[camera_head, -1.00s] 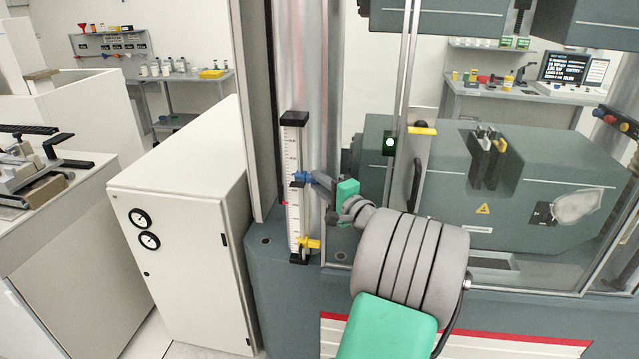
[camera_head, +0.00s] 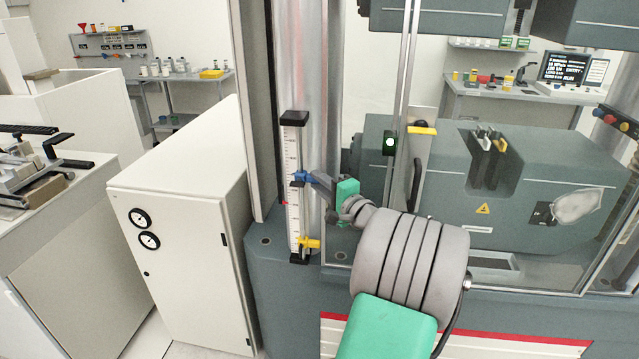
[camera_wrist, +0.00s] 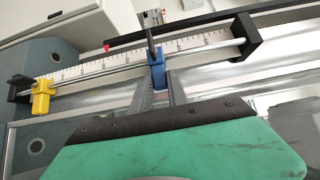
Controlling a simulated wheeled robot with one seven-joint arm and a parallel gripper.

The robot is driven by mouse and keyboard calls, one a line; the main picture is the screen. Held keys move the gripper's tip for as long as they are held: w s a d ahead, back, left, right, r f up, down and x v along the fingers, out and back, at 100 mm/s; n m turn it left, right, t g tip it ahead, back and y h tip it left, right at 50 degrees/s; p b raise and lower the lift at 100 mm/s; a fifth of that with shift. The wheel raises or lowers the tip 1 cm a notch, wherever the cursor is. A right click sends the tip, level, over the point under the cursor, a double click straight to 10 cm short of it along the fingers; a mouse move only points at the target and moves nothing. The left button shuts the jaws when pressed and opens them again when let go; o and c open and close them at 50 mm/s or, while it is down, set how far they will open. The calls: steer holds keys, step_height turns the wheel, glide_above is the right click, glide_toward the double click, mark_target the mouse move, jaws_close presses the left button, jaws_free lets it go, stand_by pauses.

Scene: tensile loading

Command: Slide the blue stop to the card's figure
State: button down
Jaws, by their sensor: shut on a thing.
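The blue stop (camera_head: 302,176) sits on the rod in front of the white scale (camera_head: 293,215), a little above the middle of its height. In the wrist view the blue stop (camera_wrist: 157,75) is between the fingers of my gripper (camera_wrist: 158,90), which is shut on it. In the head view my gripper (camera_head: 316,178) reaches it from the right. A yellow stop (camera_head: 309,243) sits near the scale's lower end and also shows in the wrist view (camera_wrist: 42,97). The scale's figures are too small to read. No card with a readable figure is clear to me.
Black end blocks hold the rod at the top (camera_head: 294,117) and bottom (camera_head: 299,257). A clear guard panel with a metal frame (camera_head: 405,80) stands close on the right. A white cabinet (camera_head: 180,240) with two gauges stands on the left.

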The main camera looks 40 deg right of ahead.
steer(key=shift+r, duration=0.15)
steer(key=c, duration=1.3)
jaws_free()
steer(key=shift+s, duration=0.1)
steer(key=s, duration=0.2)
steer(key=s+b, duration=0.1)
steer(key=s, duration=0.2)
steer(key=s+a, duration=0.1)
steer(key=s, duration=0.1)
steer(key=shift+s+b, duration=0.3)
steer(key=shift+b, duration=0.1)
